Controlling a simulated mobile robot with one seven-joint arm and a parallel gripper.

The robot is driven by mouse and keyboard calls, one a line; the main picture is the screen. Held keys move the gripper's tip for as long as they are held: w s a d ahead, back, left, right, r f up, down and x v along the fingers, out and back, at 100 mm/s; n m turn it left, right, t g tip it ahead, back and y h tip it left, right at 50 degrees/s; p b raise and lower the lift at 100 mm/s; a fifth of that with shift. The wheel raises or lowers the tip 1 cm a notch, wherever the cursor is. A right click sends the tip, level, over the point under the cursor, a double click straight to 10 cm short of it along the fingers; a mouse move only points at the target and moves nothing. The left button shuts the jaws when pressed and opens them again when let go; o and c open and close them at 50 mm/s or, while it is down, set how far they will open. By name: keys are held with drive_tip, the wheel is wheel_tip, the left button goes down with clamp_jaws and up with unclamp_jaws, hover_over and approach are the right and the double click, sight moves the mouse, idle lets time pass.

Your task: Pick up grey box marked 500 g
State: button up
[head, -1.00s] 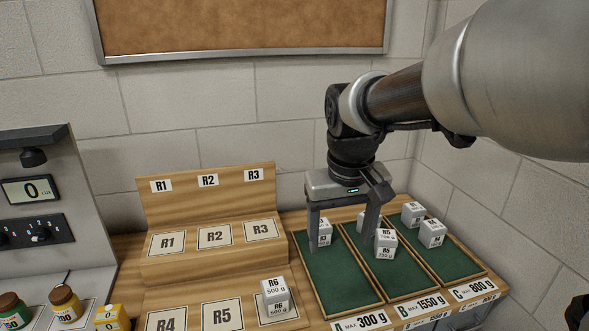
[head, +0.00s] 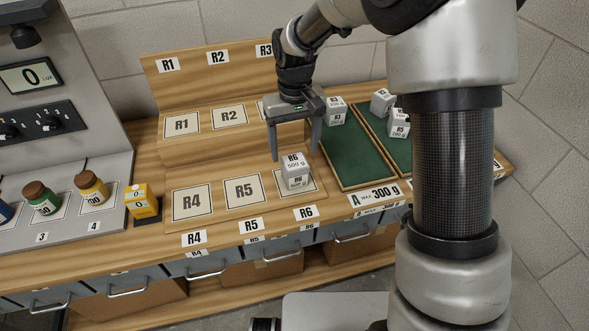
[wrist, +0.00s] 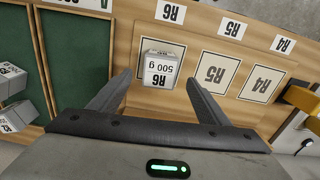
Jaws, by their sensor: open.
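The grey box marked R6 500 g (head: 295,171) stands upright on the R6 square (head: 314,184) of the lower wooden step. My gripper (head: 294,157) is open, its two fingers pointing down, above and just behind the box in the head view. In the wrist view the box (wrist: 160,65) lies ahead of my gripper (wrist: 160,90), in line with the gap between the open fingers. Nothing is between the fingers, and they appear apart from the box.
Green-lined tray A (head: 357,170) with a grey box (head: 335,111) is right of the step. More grey boxes (head: 399,123) stand in the tray beyond. Squares R4 (head: 191,202) and R5 (head: 243,191) are empty. A yellow box (head: 142,201) and jars stand at left.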

sight(294, 161)
wheel_tip(294, 161, down, 8)
drive_tip(key=shift+r, duration=0.2)
idle(0.3)
drive_tip(key=c, duration=1.4)
